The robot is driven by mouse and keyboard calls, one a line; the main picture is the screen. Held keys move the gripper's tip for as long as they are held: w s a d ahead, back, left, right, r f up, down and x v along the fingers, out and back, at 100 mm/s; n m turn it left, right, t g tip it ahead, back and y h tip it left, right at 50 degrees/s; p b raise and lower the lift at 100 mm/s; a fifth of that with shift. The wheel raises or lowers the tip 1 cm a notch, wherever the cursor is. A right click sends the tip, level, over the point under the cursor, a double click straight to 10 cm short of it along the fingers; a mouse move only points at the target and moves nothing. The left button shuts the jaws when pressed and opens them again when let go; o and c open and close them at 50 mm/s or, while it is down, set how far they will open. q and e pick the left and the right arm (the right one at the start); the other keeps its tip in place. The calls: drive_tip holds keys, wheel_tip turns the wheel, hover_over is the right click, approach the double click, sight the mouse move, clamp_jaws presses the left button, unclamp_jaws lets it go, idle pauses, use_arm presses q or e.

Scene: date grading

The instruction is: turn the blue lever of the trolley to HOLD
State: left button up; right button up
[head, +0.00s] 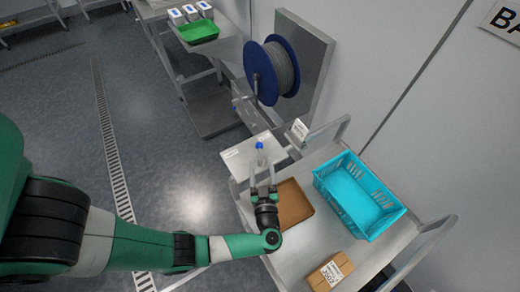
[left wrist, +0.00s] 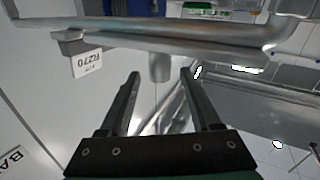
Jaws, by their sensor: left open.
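The trolley (head: 311,242) stands at the lower right of the head view. The blue knob cannot be made out there. My right gripper is not in view.
The trolley carries a turquoise crate (head: 396,213), a brown tray (head: 293,204) and a cardboard box (head: 329,272). A tag (left wrist: 87,63) hangs by the rail (left wrist: 190,45). A blue cable reel (head: 262,75) stands behind. The floor to the left is open.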

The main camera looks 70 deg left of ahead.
sight(260, 156)
use_arm(q)
drive_tip(key=x, duration=0.7)
drive_tip(key=shift+b, duration=0.3)
clamp_jaws()
